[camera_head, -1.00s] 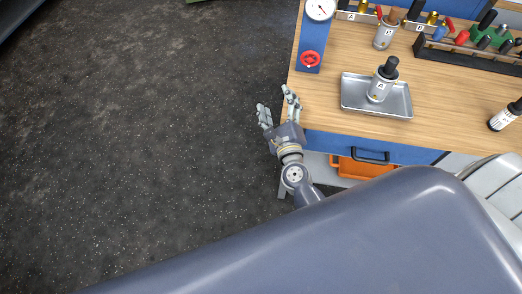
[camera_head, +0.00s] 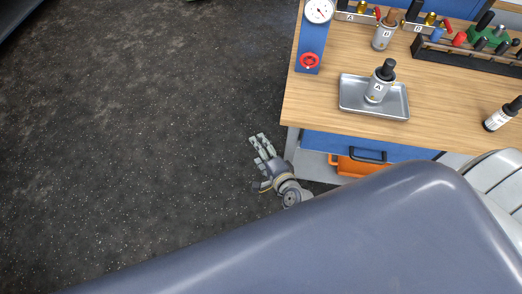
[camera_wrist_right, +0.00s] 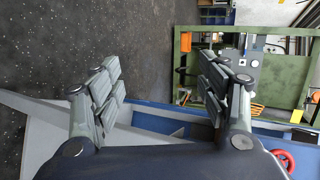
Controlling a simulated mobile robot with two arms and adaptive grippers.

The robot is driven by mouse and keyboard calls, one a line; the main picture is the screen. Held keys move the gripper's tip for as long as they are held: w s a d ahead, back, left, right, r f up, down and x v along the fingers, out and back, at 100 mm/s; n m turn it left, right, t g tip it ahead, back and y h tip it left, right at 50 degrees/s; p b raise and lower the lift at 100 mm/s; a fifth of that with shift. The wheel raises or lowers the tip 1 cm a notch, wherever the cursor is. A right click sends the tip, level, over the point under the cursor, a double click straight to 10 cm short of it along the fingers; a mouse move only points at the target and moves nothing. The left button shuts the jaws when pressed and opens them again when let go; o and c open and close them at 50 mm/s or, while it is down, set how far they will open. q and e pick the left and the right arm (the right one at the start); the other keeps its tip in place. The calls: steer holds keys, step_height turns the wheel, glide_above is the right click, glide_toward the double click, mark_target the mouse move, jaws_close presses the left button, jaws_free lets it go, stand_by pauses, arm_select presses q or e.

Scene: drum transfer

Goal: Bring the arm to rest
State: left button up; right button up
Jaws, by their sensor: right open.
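My right gripper (camera_head: 260,142) is in the head view, over the dark floor just left of the workbench's front left corner. It is empty and apart from the bench. Its fingers point up and slightly left in the picture. Its forearm is mostly hidden behind my grey body. In the right wrist view the two fingers of the right gripper (camera_wrist_right: 160,72) stand wide apart with nothing between them. My left gripper is not in view.
The wooden workbench (camera_head: 310,110) carries a metal tray (camera_head: 350,105) with bottle A (camera_head: 376,88), bottle B (camera_head: 384,36), a black-capped bottle (camera_head: 500,117), a red valve wheel (camera_head: 309,61) and a gauge (camera_head: 318,11). An orange bin (camera_head: 350,166) sits below. The floor (camera_head: 130,130) at left is clear.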

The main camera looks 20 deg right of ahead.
steer(key=shift+s+f, duration=0.1)
steer(key=shift+f, duration=0.05)
steer(key=shift+f, duration=0.1)
stand_by(0.4)
steer(key=s+f+n+g, duration=0.6)
steer(key=s+f+n, duration=0.3)
steer(key=s+f, duration=0.7)
steer(key=s+d+f+n+g, duration=0.2)
steer(key=s+f+n, duration=0.1)
steer(key=s, duration=0.4)
steer(key=s+d+f+n+g+h, duration=0.1)
steer(key=s+d+f+n+g, duration=0.1)
steer(key=s+f+n, duration=0.2)
steer(key=s+d+f+n+g, duration=0.2)
steer(key=s+f, duration=0.5)
steer(key=s, duration=0.4)
steer(key=shift+s+d+n+g, duration=0.3)
steer(key=shift+d+n, duration=0.1)
steer(key=shift+n, duration=0.3)
